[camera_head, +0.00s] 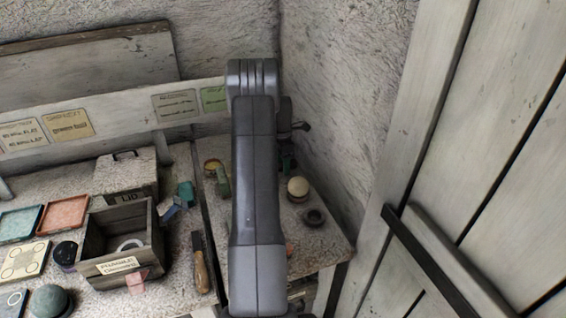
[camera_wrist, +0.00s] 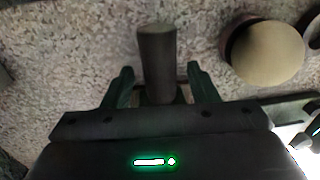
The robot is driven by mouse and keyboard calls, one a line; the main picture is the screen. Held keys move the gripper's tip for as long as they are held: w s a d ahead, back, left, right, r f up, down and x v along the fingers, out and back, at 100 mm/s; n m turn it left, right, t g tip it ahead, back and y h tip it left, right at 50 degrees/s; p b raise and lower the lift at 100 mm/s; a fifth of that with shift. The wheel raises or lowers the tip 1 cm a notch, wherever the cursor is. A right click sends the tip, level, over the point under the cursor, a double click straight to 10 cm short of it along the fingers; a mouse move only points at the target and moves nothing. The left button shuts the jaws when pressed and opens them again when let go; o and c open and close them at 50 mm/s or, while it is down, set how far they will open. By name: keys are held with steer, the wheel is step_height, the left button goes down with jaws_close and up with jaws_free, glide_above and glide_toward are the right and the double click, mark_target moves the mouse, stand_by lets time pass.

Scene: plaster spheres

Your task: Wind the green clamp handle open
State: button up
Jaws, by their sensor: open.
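In the wrist view my gripper (camera_wrist: 160,69) is open, with one dark finger on each side of a dark grey-brown cylindrical bar (camera_wrist: 157,55). Gaps show between the bar and both fingers, so it is not gripped. The bar appears to be part of the clamp, but it looks greyish here, not clearly green. In the head view a small dark green piece (camera_head: 288,163) shows just right of my arm, likely the clamp. Its handle is mostly hidden there, and my arm hides most of my gripper.
A wooden crate (camera_head: 150,240) and coloured trays fill the left bench. A rough wall and plank door stand right.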

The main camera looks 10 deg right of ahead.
steer(key=c, duration=1)
steer(key=shift+f, duration=0.1)
steer(key=shift+s+f+t+b, duration=0.15)
steer(key=shift+t+b, duration=0.15)
steer(key=shift+b, duration=0.55)
steer(key=shift+f+t+b, duration=0.1)
steer(key=shift+t+b, duration=0.4)
steer(key=shift+b, duration=0.6)
steer(key=t+b, duration=0.2)
steer(key=b, duration=0.3)
steer(key=shift+s+d+f+y, duration=0.1)
steer(key=shift+s+y, duration=0.1)
steer(key=shift+y, duration=0.2)
steer(key=t+b, duration=0.2)
steer(key=b, duration=0.3)
steer(key=shift+s, duration=0.1)
steer(key=shift+t+y+b, duration=0.3)
steer(key=shift+t+b, duration=0.2)
steer(key=shift+b, duration=0.7)
steer(key=shift+s+r+t+b, duration=0.15)
steer(key=shift+t+b, duration=0.25)
steer(key=shift+b, duration=0.7)
